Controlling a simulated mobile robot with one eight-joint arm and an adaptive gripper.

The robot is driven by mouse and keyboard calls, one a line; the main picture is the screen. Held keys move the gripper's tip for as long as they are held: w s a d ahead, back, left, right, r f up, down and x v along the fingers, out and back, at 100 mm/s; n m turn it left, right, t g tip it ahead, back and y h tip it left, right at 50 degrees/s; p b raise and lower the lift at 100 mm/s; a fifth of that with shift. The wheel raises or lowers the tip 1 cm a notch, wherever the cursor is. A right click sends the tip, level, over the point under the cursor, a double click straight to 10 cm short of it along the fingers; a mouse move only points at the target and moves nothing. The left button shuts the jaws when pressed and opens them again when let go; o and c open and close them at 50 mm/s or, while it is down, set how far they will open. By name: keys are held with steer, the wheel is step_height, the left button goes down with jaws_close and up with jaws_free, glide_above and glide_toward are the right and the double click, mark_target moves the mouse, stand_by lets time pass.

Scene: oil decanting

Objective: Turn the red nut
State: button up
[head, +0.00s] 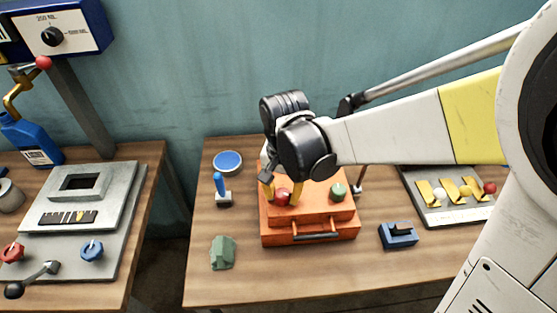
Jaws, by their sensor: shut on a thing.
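The red nut (282,198) sits on top of the orange box (310,218), toward its left side. My gripper (283,192) points down over the box, with its yellow fingers on either side of the nut. It is shut on the red nut. A green nut (338,191) sits on the same box to the right, apart from my gripper. The wrist and fingers hide part of the box's top and its back edge.
The front table area is clear. A grey panel (78,197) stands on the left table.

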mark_target(283, 192)
steer(key=o, duration=1.2)
steer(key=shift+r, duration=0.1)
step_height(283, 192, up, 12)
steer(key=shift+f, duration=0.1)
steer(key=s+d+n+t, duration=0.1)
steer(key=s+d+t, duration=0.1)
steer(key=d, duration=0.2)
steer(key=s+d+f+n+t, duration=0.1)
steer(key=s+d+t, duration=0.1)
steer(key=d, duration=0.3)
steer(key=s+d+n+t+b, duration=0.1)
steer(key=s+d+n+t, duration=0.1)
steer(key=d, duration=0.3)
steer(key=shift+s+f+t, duration=0.2)
steer(key=shift+s+t, duration=0.4)
